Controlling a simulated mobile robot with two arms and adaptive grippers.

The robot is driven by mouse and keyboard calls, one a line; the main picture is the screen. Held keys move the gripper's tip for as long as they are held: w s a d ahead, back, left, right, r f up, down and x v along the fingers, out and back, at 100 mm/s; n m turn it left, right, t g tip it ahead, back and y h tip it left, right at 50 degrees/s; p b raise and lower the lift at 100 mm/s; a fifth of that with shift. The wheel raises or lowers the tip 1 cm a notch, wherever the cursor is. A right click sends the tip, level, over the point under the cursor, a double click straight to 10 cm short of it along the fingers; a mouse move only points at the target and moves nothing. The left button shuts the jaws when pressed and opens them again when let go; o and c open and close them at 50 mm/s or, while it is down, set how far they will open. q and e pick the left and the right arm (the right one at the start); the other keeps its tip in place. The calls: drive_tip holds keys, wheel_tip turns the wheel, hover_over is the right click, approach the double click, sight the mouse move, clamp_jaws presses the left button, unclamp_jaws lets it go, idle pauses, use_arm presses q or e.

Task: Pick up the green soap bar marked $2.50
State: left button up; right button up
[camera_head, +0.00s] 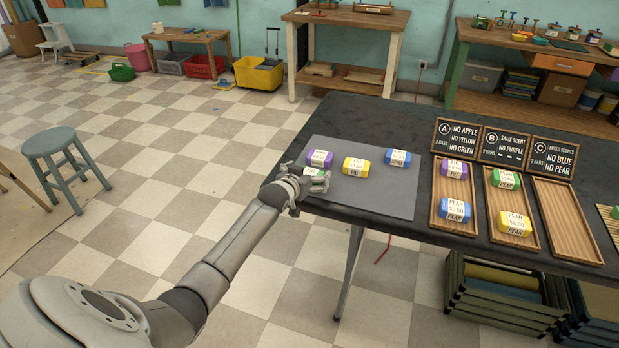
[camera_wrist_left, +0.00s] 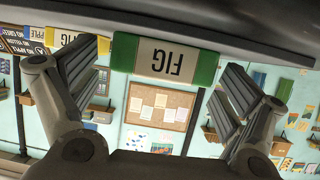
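The green soap bar (camera_head: 314,171) lies at the left edge of the grey mat (camera_head: 375,197), partly hidden by my left gripper (camera_head: 302,184). Its price is too small to read. In the left wrist view a green bar (camera_wrist_left: 124,52) with a white FIG label appears upside down between the fingers of my left gripper (camera_wrist_left: 164,88). The fingers are open, with gaps on both sides of the bar. My right gripper is not in view.
Purple (camera_head: 319,158), yellow (camera_head: 356,168) and blue (camera_head: 398,158) bars lie close by on the mat. Wooden trays A (camera_head: 439,215) and B (camera_head: 497,222) hold bars; tray C (camera_head: 566,220) is empty. Signs (camera_head: 506,147) stand behind them. The mat's front is clear.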

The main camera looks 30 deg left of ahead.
use_arm(q)
drive_tip(key=c, duration=0.9)
drive_tip(key=shift+c, duration=0.3)
